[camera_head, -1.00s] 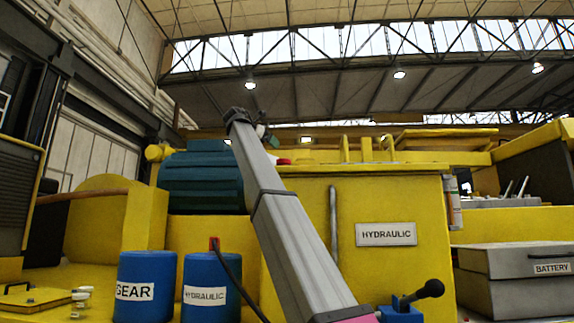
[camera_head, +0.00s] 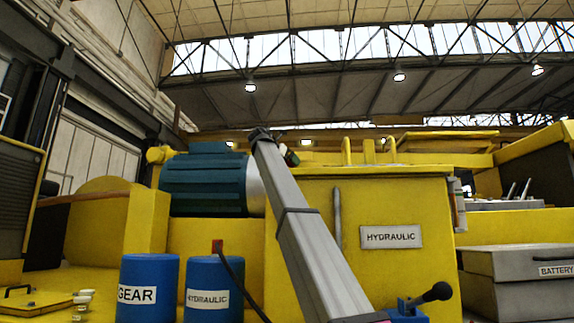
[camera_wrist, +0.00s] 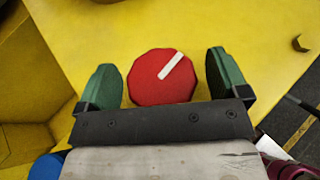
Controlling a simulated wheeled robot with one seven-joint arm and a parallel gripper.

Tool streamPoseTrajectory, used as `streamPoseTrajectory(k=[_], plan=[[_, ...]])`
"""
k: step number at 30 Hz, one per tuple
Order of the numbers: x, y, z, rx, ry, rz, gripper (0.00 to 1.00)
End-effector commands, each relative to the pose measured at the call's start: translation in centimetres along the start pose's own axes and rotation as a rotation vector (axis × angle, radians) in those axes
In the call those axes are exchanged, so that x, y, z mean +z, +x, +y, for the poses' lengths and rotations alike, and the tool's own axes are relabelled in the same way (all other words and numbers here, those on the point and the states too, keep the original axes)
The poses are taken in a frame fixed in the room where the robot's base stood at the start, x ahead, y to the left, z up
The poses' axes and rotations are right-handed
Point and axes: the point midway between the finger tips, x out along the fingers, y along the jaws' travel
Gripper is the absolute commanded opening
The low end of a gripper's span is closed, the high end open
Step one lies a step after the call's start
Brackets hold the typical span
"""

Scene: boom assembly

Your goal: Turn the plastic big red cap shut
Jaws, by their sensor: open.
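The big red cap (camera_wrist: 160,77) sits on a yellow surface in the wrist view. It is a many-sided disc with a white bar mark slanting up to the right. My gripper (camera_wrist: 163,72) is open, with one green finger on each side of the cap. Gaps show between both fingers and the cap. In the head view, my gripper (camera_head: 290,157) is at the top of the yellow hydraulic tank (camera_head: 350,220); the cap is hidden there behind my arm and gripper.
A teal motor (camera_head: 205,180) stands left of my gripper. Blue gear (camera_head: 148,275) and hydraulic (camera_head: 208,275) drums stand at lower left. A grey battery box (camera_head: 520,270) is at right.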

Motion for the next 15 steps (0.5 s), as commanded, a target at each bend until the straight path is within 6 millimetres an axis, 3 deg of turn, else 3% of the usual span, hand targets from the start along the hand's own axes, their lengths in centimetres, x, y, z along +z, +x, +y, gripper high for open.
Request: streamPoseTrajectory(k=[8, 13, 15], plan=[[0.01, 0.15, -0.01, 0.0, 0.0, 0.0, 0.93], [0.01, 0.14, -0.01, 0.0, 0.0, 0.0, 0.43], [0.01, 0.14, -0.01, 0.0, 0.0, 0.0, 0.43]])
